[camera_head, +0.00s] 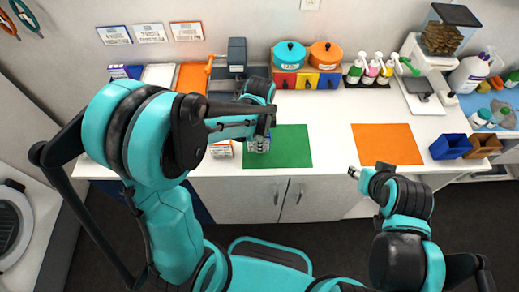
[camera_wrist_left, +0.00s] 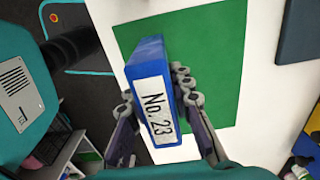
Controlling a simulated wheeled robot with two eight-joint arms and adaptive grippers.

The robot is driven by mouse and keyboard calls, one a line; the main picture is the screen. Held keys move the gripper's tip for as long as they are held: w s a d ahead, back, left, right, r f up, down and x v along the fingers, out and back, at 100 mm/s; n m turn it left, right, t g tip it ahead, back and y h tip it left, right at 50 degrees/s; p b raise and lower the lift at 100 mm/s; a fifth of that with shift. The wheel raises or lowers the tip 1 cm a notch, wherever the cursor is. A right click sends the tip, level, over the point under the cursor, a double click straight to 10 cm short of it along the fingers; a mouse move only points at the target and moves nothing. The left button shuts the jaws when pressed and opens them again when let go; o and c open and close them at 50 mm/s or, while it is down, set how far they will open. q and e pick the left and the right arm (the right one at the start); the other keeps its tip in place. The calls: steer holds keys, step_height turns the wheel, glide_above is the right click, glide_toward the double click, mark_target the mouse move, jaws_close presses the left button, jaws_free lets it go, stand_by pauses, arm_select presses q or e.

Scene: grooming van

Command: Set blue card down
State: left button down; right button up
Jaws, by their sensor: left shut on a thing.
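The blue card (camera_wrist_left: 147,62) is a thick blue block with a white label reading "No. 23" in the left wrist view. My left gripper (camera_wrist_left: 157,100) is shut on it, with a finger on each side. The card is over the green mat (camera_wrist_left: 215,50), near its edge; whether it touches the mat I cannot tell. In the head view my left gripper (camera_head: 259,140) is at the left part of the green mat (camera_head: 290,146), and the arm hides most of the card. My right gripper (camera_head: 354,172) is in front of the counter, below the orange mat (camera_head: 388,144); its jaws are too small to read.
A small box (camera_head: 221,149) stands left of the green mat. Pots, coloured drawers (camera_head: 284,80) and pump bottles line the back. Blue (camera_head: 450,147) and brown bins stand at the right. The white counter (camera_head: 332,130) between the mats is clear.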

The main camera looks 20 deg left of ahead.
arm_select(q)
steer(key=shift+w+a+f, duration=0.1)
steer(key=shift+a+f, duration=0.1)
step_height(320, 180, down, 3)
steer(key=shift+f+b, duration=0.2)
steer(key=shift+b, duration=0.5)
steer(key=shift+f, duration=0.25)
steer(key=shift+f, duration=0.15)
steer(key=c, duration=1.3)
jaws_free()
steer(key=shift+c, duration=0.2)
